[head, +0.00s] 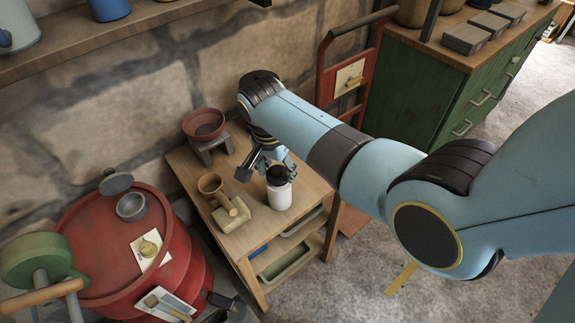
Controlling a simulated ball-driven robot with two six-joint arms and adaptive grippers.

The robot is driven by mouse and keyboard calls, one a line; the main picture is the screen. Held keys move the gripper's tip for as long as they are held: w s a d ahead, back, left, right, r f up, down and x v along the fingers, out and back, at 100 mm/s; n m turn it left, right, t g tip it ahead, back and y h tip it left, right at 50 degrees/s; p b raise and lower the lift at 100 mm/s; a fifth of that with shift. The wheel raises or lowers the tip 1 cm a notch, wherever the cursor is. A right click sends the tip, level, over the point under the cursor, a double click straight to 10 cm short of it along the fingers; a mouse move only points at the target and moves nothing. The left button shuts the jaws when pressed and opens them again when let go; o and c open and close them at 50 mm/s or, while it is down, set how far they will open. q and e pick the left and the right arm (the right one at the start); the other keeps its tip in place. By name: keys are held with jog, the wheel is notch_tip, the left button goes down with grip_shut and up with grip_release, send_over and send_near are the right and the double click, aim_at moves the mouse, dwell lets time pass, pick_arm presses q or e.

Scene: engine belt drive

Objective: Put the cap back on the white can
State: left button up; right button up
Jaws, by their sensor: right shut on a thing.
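The white can (279,197) stands upright on the top of the small wooden table, near its right edge. A black cap (277,175) is right at the can's mouth. I cannot tell whether it is seated or held just above. My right gripper (277,164) reaches down from above and is shut on the cap, its fingers partly hiding the cap's upper part. A dark part of what looks like my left gripper (229,304) shows at the bottom edge, mostly cut off, low beside the red drum.
A red drum (190,245) stands left. A red hand truck (325,85) and green cabinet (425,95) are behind.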

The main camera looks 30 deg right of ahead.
aim_at(276, 180)
jog(key=shift+f, duration=0.35)
dwell(0.3)
jog(key=o, duration=0.9)
jog(key=r, duration=0.8)
jog(key=s+a+r, duration=0.1)
jog(key=r, duration=0.3)
jog(key=shift+r, duration=0.1)
